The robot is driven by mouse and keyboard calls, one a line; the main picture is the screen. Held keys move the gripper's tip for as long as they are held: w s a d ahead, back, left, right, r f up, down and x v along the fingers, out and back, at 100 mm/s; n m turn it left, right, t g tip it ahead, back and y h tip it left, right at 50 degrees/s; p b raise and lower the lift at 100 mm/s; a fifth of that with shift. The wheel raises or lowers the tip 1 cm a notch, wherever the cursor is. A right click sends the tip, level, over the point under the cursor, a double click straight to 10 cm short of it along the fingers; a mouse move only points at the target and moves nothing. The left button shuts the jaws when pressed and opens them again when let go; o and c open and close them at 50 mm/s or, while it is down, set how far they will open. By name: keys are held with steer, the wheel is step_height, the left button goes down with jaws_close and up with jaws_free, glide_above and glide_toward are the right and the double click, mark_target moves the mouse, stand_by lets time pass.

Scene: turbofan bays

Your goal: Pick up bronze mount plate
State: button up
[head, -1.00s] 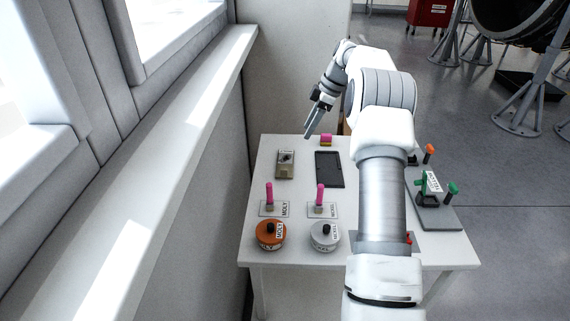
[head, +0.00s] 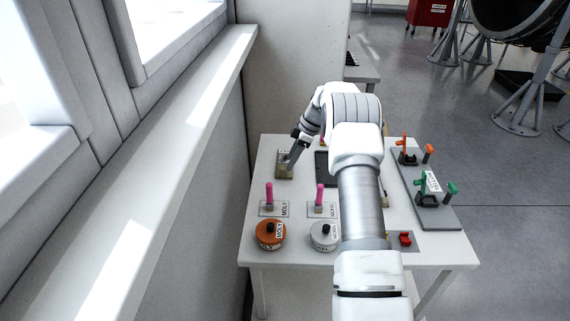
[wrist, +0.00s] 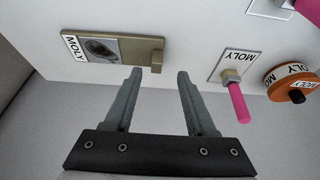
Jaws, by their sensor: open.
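The bronze mount plate (wrist: 125,46) lies on the white table, with a MOLY label at one end, a dark round part on top and a small raised block at the other end. In the wrist view my gripper (wrist: 158,75) is open and empty. Its fingertips are close to the block end of the plate, and nothing is between them. I cannot tell whether they touch it.
Pink-handled pieces on MOLY (head: 269,199) and NICKEL (head: 319,199) labelled plates stand nearer, with an orange tin (head: 269,235) and a silver tin (head: 324,236) in front. A dark tray (head: 322,168) lies right of the plate. A grey board (head: 441,215) with clamps is at right. The window wall is close at left.

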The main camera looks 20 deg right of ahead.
mark_target(283, 168)
steer(key=x, duration=0.4)
steer(key=shift+w+a, duration=0.15)
steer(key=shift+w, duration=0.2)
steer(key=shift+c, duration=0.3)
jaws_close()
steer(key=shift+r, duration=0.1)
stand_by(0.7)
